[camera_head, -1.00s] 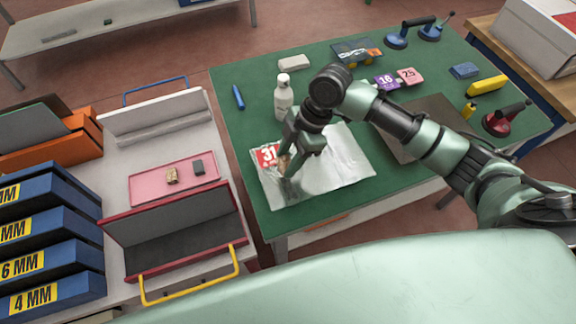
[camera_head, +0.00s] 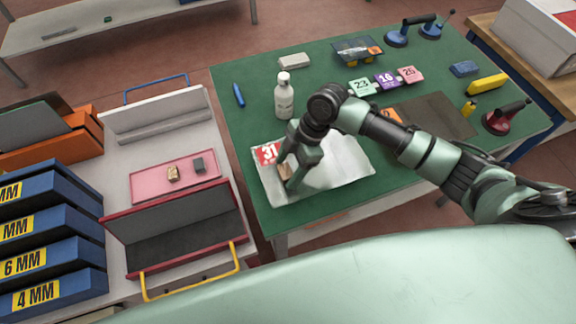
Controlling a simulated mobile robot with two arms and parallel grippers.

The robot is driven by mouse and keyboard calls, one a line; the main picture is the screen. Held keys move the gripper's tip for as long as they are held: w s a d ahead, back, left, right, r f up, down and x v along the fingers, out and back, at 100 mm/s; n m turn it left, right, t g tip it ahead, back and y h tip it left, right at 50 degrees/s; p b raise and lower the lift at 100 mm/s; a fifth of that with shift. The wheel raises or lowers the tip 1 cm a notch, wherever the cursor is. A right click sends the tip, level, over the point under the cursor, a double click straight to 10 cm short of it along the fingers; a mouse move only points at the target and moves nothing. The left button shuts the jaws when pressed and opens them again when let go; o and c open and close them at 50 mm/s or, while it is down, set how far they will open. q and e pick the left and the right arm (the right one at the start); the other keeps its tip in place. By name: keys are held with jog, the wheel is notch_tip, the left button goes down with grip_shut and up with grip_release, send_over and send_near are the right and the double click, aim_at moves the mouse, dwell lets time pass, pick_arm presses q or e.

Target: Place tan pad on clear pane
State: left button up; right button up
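The clear pane (camera_head: 335,174) lies on the green table, with a red and white "31" tag (camera_head: 267,154) at its left corner. The small tan pad (camera_head: 285,171) shows at the fingers of my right gripper (camera_head: 289,172), low over the left part of the pane. The fingers look shut on the pad and partly hide it. I cannot tell whether the pad touches the pane. My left gripper is not in view.
A white bottle (camera_head: 284,97) stands just behind the pane. A blue marker (camera_head: 238,95) lies left of it. A dark pane (camera_head: 445,117), several number tags and suction lifters occupy the right side. A pink tray (camera_head: 148,188) is on the left cart.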

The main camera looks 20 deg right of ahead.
jog(key=shift+r, duration=0.25)
jog(key=b+v, duration=0.1)
jog(key=v, duration=1.1)
jog(key=shift+b, duration=0.35)
